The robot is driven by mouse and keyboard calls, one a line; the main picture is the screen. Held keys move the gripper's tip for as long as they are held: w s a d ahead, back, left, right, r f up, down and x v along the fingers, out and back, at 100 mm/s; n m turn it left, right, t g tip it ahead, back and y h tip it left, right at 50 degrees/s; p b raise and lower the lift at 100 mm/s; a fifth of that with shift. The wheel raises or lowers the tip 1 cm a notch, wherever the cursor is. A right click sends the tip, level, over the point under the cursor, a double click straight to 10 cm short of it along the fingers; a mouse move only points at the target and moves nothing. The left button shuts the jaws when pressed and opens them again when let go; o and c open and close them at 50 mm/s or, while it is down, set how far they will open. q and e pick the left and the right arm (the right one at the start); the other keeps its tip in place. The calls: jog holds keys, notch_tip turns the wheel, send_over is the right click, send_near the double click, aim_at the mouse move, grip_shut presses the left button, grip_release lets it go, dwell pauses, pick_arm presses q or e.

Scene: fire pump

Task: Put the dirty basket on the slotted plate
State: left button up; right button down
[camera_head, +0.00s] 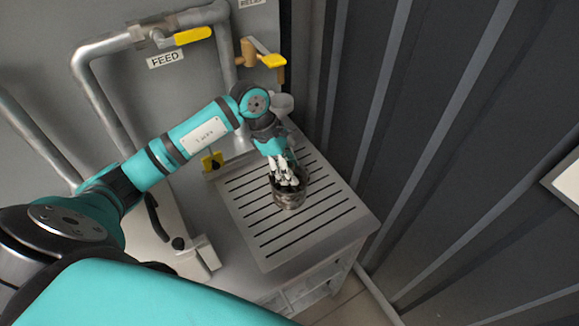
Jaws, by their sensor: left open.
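The dirty basket (289,200), a small dark round container with brownish stains, stands on the slotted plate (262,256), near the middle of its slots. My left gripper (288,182) points down at the basket's top, with its pale fingers at or just inside the rim. It is open. The fingers and wrist hide part of the basket's far side, so I cannot tell whether they touch it. The plate is a light grey panel with long dark slots on top of a cabinet. My right gripper is not in view.
Pipes with a yellow FEED valve handle (193,36) and a second yellow handle (273,61) stand behind the plate. A pale funnel-like cup (281,104) is behind my wrist. A dark ribbed wall (430,130) closes off the right. The plate's front and right parts are clear.

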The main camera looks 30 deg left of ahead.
pick_arm(q)
jog(key=shift+r, duration=0.2)
jog(key=shift+a+r, duration=0.15)
jog(key=shift+r, duration=0.05)
jog(key=b+v, duration=0.2)
jog(key=v, duration=0.9)
jog(key=shift+r, duration=0.2)
jog(key=shift+f, duration=0.1)
